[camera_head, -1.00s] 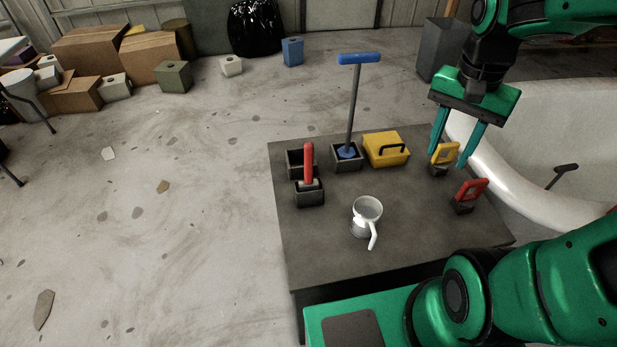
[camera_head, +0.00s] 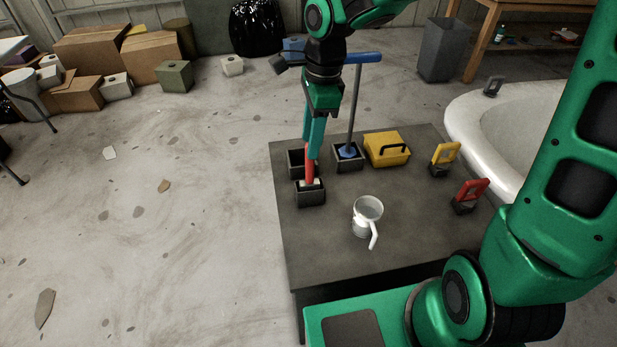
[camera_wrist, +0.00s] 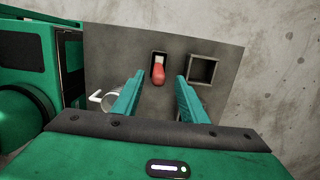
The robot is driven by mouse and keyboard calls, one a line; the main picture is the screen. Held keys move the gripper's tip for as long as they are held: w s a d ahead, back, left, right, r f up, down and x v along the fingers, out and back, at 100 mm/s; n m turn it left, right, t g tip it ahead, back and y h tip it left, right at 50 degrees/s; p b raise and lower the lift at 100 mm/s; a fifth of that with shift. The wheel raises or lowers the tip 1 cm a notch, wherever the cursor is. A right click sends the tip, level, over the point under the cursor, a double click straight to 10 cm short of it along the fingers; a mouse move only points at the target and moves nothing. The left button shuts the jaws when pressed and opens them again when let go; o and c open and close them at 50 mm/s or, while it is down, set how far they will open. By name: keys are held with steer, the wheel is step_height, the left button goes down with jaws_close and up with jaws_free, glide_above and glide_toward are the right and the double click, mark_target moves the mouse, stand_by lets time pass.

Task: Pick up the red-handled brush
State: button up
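The red-handled brush (camera_head: 310,173) stands upright in a small dark square holder (camera_head: 311,196) on the grey table; its pale lower part shows at the holder's mouth. My gripper (camera_head: 313,152) is over it, pointing down, and a finger hides part of the handle top. In the wrist view the red handle (camera_wrist: 158,75) appears between the two teal fingertips, with gaps on both sides. My gripper (camera_wrist: 160,82) is open and empty. I cannot tell exactly how far the tips reach down the handle.
An empty holder (camera_head: 296,163) sits just behind. The blue-handled tool (camera_head: 353,105) stands close to the right, by a yellow toolbox (camera_head: 386,150). A white mug (camera_head: 367,217), yellow-handled tool (camera_head: 445,153) and red-framed tool (camera_head: 471,191) are on the table (camera_head: 400,255). A white tub (camera_head: 490,150) is right.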

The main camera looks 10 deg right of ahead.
mark_target(308, 163)
steer(key=shift+a+f, duration=0.25)
steer(key=shift+f, duration=1.75)
steer(key=shift+a+f, duration=0.2)
steer(key=shift+f, duration=1.75)
jaws_close()
